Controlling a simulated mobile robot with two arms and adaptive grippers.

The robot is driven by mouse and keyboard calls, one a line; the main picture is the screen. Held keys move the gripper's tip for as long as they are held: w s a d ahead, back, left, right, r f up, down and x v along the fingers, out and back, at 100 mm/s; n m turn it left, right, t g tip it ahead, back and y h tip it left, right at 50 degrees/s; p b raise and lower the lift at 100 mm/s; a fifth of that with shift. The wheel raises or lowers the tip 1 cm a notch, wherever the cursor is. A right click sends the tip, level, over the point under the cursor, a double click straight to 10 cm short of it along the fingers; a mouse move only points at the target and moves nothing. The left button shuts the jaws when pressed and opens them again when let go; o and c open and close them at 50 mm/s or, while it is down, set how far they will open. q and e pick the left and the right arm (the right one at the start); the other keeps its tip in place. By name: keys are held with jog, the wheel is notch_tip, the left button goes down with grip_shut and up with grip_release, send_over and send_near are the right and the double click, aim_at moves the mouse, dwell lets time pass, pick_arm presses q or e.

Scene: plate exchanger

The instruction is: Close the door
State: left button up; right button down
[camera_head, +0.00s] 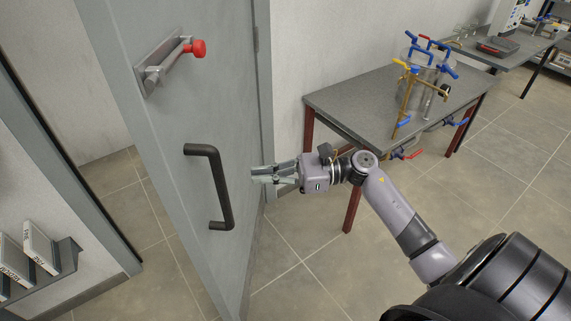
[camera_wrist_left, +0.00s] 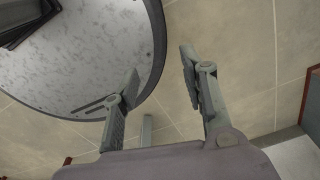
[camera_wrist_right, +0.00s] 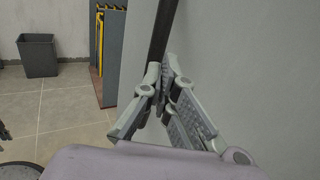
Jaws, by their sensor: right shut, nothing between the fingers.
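The grey door (camera_head: 165,110) stands open, with a doorway gap and floor beyond its left edge. It has a dark pull handle (camera_head: 217,190) and, above that, a latch plate with a red knob (camera_head: 198,48). My right gripper (camera_head: 256,174) is beside the door face, right of the handle, with its fingers together and empty. In the right wrist view, the right fingers (camera_wrist_right: 166,85) are in front of the dark handle bar (camera_wrist_right: 162,30); I cannot tell whether they touch the door. My left gripper (camera_wrist_left: 158,80) is open and empty, seen only in the left wrist view.
A dark bin (camera_wrist_right: 38,55) shows in the right wrist view. Tiled floor between is clear.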

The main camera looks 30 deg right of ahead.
pick_arm(q)
jog(key=shift+w+r+p, duration=0.5)
jog(key=shift+r+p, duration=0.1)
jog(key=shift+r, duration=0.25)
jog(key=shift+w+r+p, duration=0.45)
jog(key=shift+r+p, duration=0.15)
jog(key=shift+r, duration=0.25)
pick_arm(e)
jog(key=shift+x, duration=2.7)
